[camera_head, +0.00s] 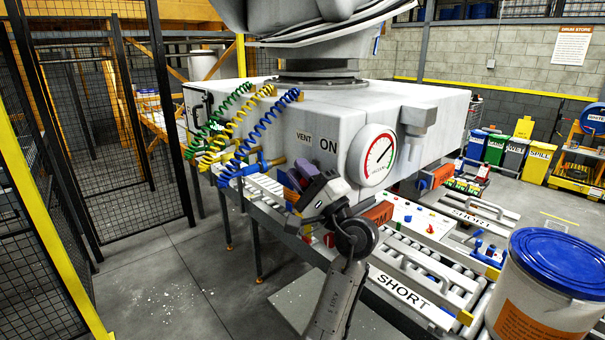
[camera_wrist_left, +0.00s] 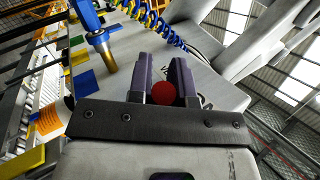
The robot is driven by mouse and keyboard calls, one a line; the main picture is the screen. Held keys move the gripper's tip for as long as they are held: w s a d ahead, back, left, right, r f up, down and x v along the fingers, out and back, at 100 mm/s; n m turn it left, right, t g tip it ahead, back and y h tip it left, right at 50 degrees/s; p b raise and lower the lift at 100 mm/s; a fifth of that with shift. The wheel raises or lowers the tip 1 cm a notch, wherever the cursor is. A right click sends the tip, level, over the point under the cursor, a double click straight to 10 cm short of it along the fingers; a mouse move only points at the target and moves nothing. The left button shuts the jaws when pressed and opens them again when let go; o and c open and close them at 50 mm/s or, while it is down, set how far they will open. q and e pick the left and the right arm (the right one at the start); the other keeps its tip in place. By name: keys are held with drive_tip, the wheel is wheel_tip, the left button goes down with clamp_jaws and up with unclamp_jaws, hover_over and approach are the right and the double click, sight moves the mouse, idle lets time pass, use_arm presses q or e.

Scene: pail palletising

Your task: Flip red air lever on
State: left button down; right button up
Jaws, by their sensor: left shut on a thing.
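My left gripper (camera_head: 292,180) is at the front face of the large white machine housing, just below the VENT and ON labels (camera_head: 328,146). Its purple fingers also show in the left wrist view (camera_wrist_left: 165,76). They are shut on the round red knob of the red air lever (camera_wrist_left: 164,93), which shows between them. The lever's shaft is hidden, and in the head view the gripper covers the knob. My right gripper is not in view.
A round gauge (camera_head: 376,156) sits right of the gripper. Green, yellow and blue coiled hoses (camera_head: 262,130) hang to its left. A roller conveyor with SHORT plates (camera_head: 403,290) and a blue-lidded pail (camera_head: 545,290) stand at right. Black mesh fencing is at left.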

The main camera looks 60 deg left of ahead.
use_arm(q)
drive_tip(key=c, duration=1.1)
unclamp_jaws()
drive_tip(key=shift+o, duration=0.2)
drive_tip(key=b+v, duration=0.3)
drive_tip(key=v, duration=1.1)
drive_tip(key=shift+a, duration=0.1)
